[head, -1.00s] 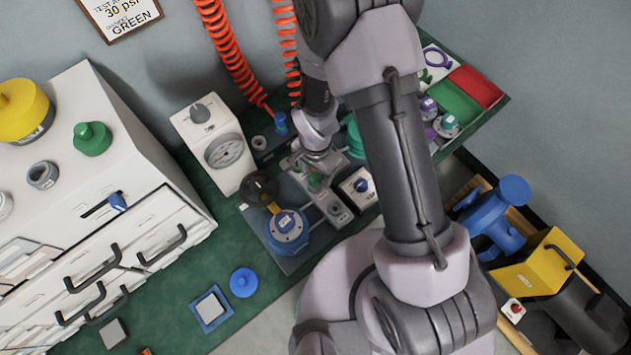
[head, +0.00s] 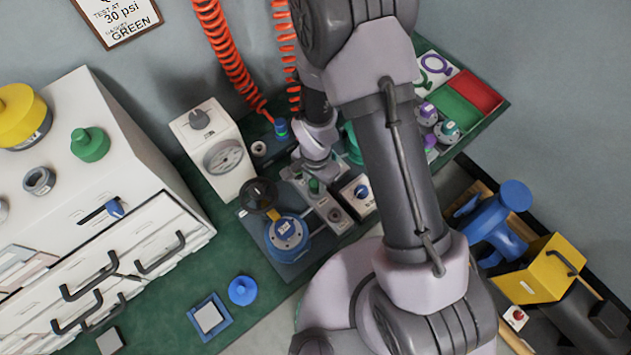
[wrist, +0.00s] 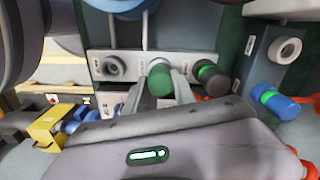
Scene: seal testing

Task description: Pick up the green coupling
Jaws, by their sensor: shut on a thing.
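The green coupling (wrist: 160,82) sits between my two fingertips in the wrist view, in the middle spot of a grey holder (wrist: 133,62). In the head view a small part of the green coupling (head: 314,186) shows just below my gripper (head: 316,172). My gripper (wrist: 161,92) is shut on the coupling in the wrist view. The coupling's lower end is hidden, and I cannot tell whether it is clear of the holder.
A grey ring (wrist: 112,67) and a dark fitting with a green band (wrist: 210,76) flank the coupling closely. A blue fitting with a green band (wrist: 275,101) is at the right. A gauge box (head: 212,150) and blue valve (head: 286,236) stand nearby.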

